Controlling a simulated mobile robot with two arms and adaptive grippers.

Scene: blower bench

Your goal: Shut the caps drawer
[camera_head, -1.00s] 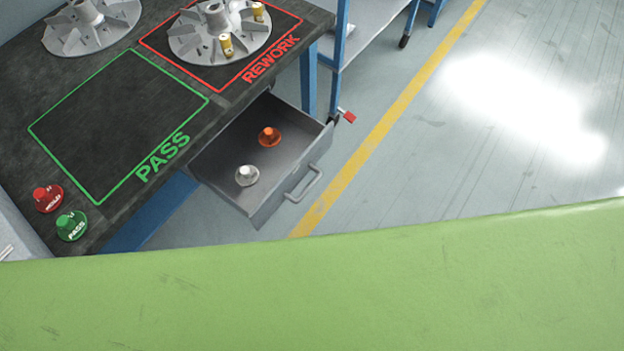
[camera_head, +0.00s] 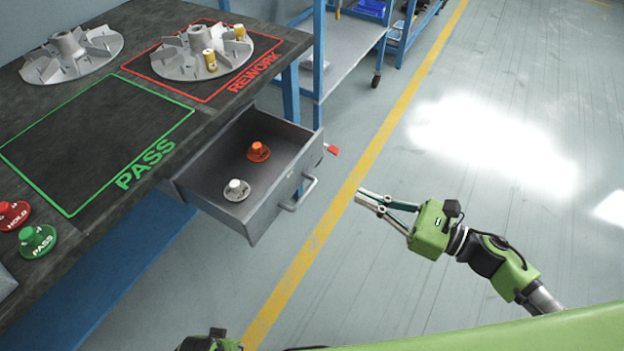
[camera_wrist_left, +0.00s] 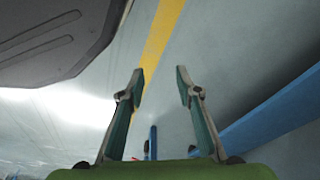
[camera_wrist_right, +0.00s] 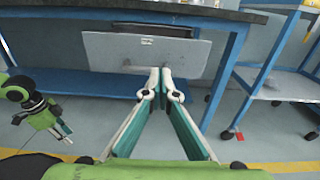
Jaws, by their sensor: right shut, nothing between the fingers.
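The caps drawer (camera_head: 225,195) is pulled out from the dark bench, with its handle (camera_head: 299,192) on the front. My right gripper (camera_head: 360,197) is shut and empty, in front of the drawer and apart from the handle. In the right wrist view the drawer front (camera_wrist_right: 145,52) lies ahead of the closed fingertips (camera_wrist_right: 160,72). My left gripper (camera_wrist_left: 158,75) is open and empty over the floor in the left wrist view; only a bit of that arm shows at the head view's bottom edge.
On the bench are a green PASS outline (camera_head: 113,185), a red REWORK outline (camera_head: 262,70), two finned wheels and red HOLD (camera_head: 12,214) and green PASS (camera_head: 37,240) caps. A blue-framed shelf (camera_head: 345,50) stands behind. The floor right of the drawer is clear.

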